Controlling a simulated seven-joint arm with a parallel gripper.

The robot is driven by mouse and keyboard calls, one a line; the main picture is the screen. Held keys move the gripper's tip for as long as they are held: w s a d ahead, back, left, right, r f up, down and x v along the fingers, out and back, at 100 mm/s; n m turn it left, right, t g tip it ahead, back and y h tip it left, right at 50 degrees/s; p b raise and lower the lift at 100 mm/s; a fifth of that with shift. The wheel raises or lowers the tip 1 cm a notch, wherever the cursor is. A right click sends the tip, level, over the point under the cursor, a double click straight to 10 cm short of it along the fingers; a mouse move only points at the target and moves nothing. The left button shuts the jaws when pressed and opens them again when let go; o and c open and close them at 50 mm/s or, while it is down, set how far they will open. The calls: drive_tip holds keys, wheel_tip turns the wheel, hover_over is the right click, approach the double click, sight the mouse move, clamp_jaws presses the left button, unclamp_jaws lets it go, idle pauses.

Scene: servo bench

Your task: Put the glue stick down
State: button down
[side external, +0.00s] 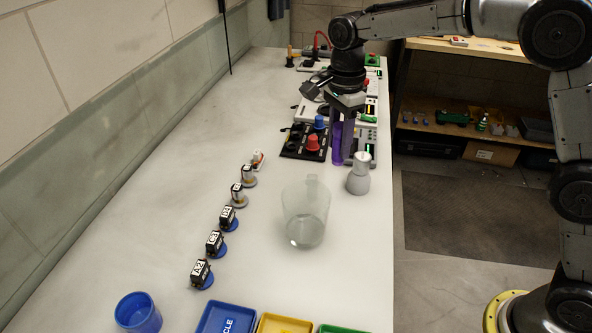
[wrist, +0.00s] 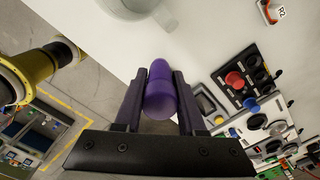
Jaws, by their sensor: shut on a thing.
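The glue stick (wrist: 160,92) is a purple cylinder with a rounded end. My gripper (wrist: 158,98) is shut on it, with one dark finger on each side in the wrist view. In the side view the purple glue stick (side external: 336,146) stands roughly upright between the fingers of my gripper (side external: 342,150), near the bench's right edge. I cannot tell whether its lower end touches the bench.
A grey-white bottle (side external: 358,178) stands close in front of my gripper. A clear beaker (side external: 305,215) is nearer the camera. A black panel with knobs (side external: 305,142) lies just left. Labelled servos (side external: 216,243) line the left. The bench's middle left (side external: 220,130) is clear.

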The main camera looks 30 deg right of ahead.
drive_tip(key=w+a+f, duration=0.1)
drive_tip(key=w+f, duration=0.2)
drive_tip(key=w, duration=0.1)
drive_tip(key=w+f, duration=0.3)
drive_tip(key=w, duration=0.1)
drive_tip(key=w+a+f, duration=0.1)
drive_tip(key=w+f, duration=0.2)
drive_tip(key=w, duration=0.1)
drive_tip(key=shift+w+a+f, duration=0.15)
drive_tip(key=shift+a, duration=0.15)
drive_tip(key=shift+f, duration=1.55)
drive_tip(key=shift+f, duration=0.1)
drive_tip(key=c, duration=0.5)
unclamp_jaws()
drive_tip(key=shift+f, duration=0.1)
wheel_tip(320, 180, up, 12)
drive_tip(key=shift+r, duration=0.2)
